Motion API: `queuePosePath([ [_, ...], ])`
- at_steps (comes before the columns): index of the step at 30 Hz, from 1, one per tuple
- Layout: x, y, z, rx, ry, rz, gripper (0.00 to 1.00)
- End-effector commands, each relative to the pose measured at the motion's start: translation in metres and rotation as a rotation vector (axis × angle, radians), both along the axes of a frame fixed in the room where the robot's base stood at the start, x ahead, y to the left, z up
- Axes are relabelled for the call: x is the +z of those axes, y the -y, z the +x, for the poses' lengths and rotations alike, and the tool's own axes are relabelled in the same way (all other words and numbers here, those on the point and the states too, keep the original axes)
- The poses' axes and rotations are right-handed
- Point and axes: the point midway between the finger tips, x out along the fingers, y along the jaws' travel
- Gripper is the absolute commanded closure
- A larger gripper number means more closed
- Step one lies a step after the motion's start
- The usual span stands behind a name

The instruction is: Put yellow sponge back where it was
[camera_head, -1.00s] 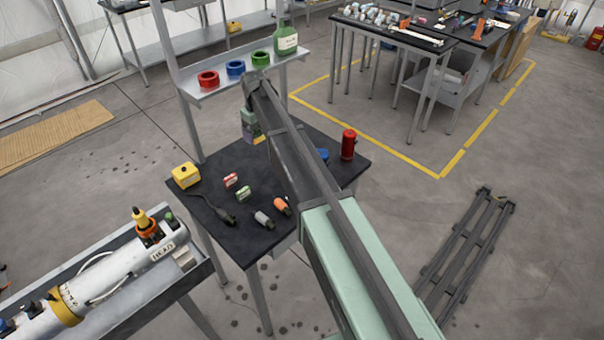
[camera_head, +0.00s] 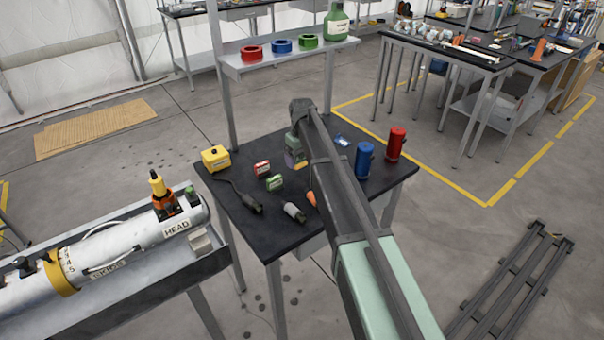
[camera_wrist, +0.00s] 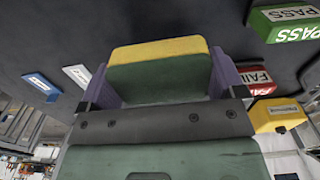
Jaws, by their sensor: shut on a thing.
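The yellow sponge (camera_wrist: 158,50) has a yellow layer and a dark green layer. It sits between the purple fingers of my gripper (camera_wrist: 160,78) in the wrist view, and the gripper is shut on it. In the head view my gripper (camera_head: 294,155) is over the back middle of the black-topped table (camera_head: 255,225), partly hidden by my arm. Only a small yellow edge of the sponge shows there. I cannot tell whether the sponge touches the tabletop.
A yellow box (camera_head: 216,158), a red tag block (camera_head: 262,168) and a green one (camera_head: 274,182) lie left of the gripper. Blue (camera_head: 364,160) and red (camera_head: 396,144) cylinders stand right. A blue tag (camera_wrist: 41,85) and a white tag (camera_wrist: 78,75) lie near the sponge. A shelf (camera_head: 235,66) rises behind.

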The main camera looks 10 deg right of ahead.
Motion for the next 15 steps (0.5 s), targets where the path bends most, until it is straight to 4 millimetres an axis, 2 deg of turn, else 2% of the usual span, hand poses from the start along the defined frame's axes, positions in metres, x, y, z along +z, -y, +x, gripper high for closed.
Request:
queuePosePath([
  [1, -0.017, 0.0, 0.0, 0.0, 0.0, 0.0, 0.33],
  [3, -0.034, 0.0, 0.0, 0.0, 0.0, 0.0, 0.33],
  [5, -0.042, 0.0, 0.0, 0.0, 0.0, 0.0, 0.33],
  [10, -0.037, 0.0, 0.0, 0.0, 0.0, 0.0, 0.33],
  [15, -0.041, 0.0, 0.0, 0.0, 0.0, 0.0, 0.33],
])
